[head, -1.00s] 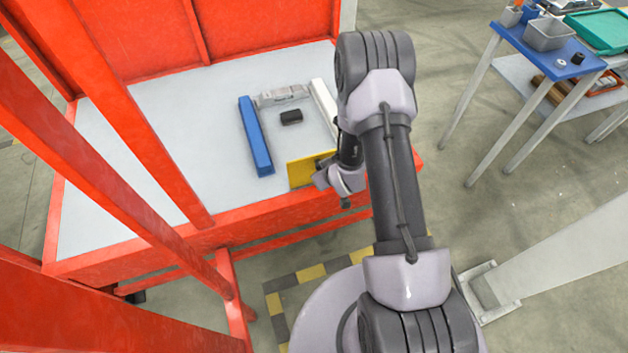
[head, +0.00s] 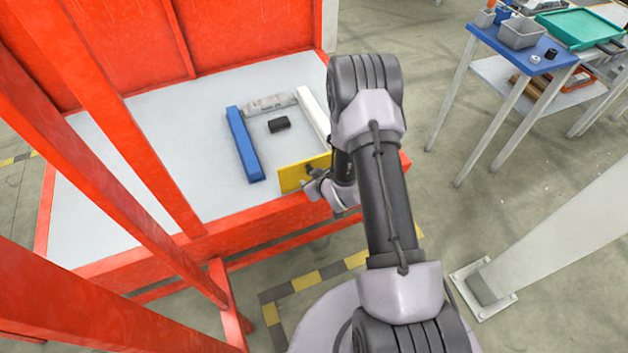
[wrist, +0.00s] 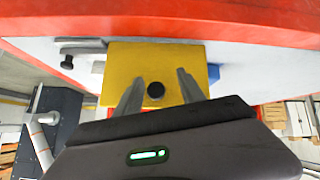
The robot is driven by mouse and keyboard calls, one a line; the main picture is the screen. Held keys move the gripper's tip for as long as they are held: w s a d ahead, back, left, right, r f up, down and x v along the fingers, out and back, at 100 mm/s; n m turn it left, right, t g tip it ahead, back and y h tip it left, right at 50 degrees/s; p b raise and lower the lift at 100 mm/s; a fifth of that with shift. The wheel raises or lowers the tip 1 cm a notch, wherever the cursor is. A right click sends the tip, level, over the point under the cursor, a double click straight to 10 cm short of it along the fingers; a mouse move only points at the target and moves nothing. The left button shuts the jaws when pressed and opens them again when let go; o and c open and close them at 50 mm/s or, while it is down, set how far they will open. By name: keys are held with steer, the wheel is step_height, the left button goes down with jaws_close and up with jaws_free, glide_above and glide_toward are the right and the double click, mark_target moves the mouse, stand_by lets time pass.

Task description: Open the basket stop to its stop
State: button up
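A yellow plate (head: 292,178), which looks like the basket stop, stands upright at the front edge of the white tabletop. It closes the front of a frame of bars. In the wrist view the yellow plate (wrist: 125,72) faces me, with a round black knob (wrist: 155,91) on it. My gripper (wrist: 160,84) is open, one finger on each side of the knob, with gaps showing. Whether the fingertips touch the plate I cannot tell. In the head view my gripper (head: 309,183) is at the plate's front face, and my arm hides part of its right side.
A blue bar (head: 243,145), a grey bar (head: 268,103) and a white bar (head: 313,111) form the other sides around a small black block (head: 279,125). Red posts (head: 140,110) rise at left. The white tabletop (head: 165,135) is clear left of the blue bar.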

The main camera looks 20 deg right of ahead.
steer(key=p+v, duration=0.6)
steer(key=v, duration=1.1)
steer(key=shift+s+r, duration=0.2)
steer(key=shift+w+d, duration=0.1)
steer(key=shift+d, duration=0.05)
